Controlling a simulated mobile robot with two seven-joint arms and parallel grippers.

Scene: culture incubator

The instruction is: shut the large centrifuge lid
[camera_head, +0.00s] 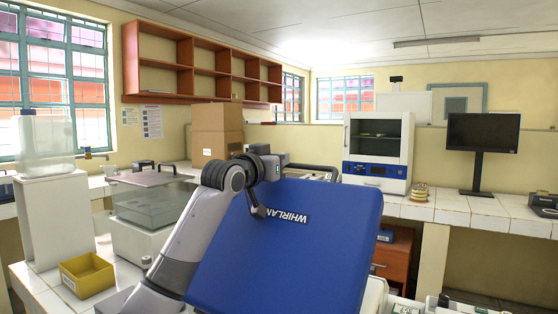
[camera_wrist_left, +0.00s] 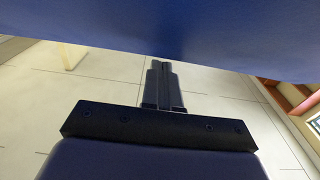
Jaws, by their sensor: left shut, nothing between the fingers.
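The large centrifuge lid (camera_head: 300,255) is a broad blue panel with upside-down "WHIRLAN" lettering, standing raised and tilted in the middle of the head view. Its blue surface (camera_wrist_left: 170,35) also fills the top of the left wrist view. My left arm reaches up in front of the lid's left part. My left gripper (camera_wrist_left: 162,66) is shut and empty, its fingertips close to the lid's surface; I cannot tell whether they touch. In the head view its fingers are hard to make out. The centrifuge body is mostly hidden behind the lid. My right gripper is not in view.
A clear-covered box (camera_head: 150,205) and a yellow bin (camera_head: 87,275) stand on the left bench. Cardboard boxes (camera_head: 215,135) stand behind. A white cabinet (camera_head: 378,150) and a monitor (camera_head: 484,135) stand on the back counter. The wrist view shows open tiled floor (camera_wrist_left: 220,110).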

